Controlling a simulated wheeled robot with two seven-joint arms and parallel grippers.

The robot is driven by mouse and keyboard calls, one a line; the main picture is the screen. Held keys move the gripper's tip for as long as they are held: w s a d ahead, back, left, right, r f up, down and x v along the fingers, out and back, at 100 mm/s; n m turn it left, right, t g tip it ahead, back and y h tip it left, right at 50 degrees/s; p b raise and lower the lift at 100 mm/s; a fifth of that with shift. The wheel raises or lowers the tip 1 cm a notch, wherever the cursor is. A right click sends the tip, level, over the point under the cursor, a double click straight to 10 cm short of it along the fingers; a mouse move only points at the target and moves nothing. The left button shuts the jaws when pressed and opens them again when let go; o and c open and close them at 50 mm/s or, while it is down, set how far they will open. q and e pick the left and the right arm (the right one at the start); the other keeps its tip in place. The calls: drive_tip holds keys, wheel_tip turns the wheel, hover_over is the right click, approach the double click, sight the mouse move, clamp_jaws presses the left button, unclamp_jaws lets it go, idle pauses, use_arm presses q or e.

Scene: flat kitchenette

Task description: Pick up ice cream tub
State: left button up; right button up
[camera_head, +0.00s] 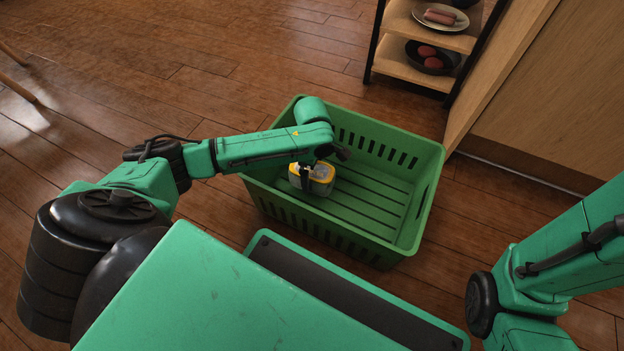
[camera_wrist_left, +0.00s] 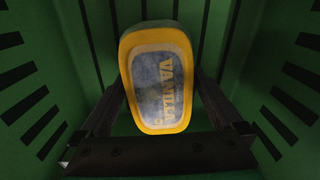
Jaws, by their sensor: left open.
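The ice cream tub (camera_head: 318,181) is in the green basket, toward its left end in the head view. In the left wrist view the tub (camera_wrist_left: 160,85) shows its lid with a yellow rim and the word "VANILLA". My left gripper (camera_head: 306,178) reaches down into the basket at the tub. In the left wrist view its open fingers (camera_wrist_left: 163,98) stand on either side of the tub's near part. Whether they touch the tub I cannot tell. My right arm shows at the right edge of the head view, but its gripper is out of view.
The green basket (camera_head: 408,245) stands on the wooden floor, with its walls close around my left gripper. A shelf (camera_head: 418,72) with plates of food stands at the back right, beside a wooden cabinet (camera_head: 555,95). The floor at the left is mostly clear.

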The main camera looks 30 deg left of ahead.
use_arm(q)
wheel_tip(320, 180, down, 2)
drive_tip(key=shift+r, duration=0.25)
drive_tip(key=c, duration=1.4)
drive_tip(key=shift+r, duration=0.1)
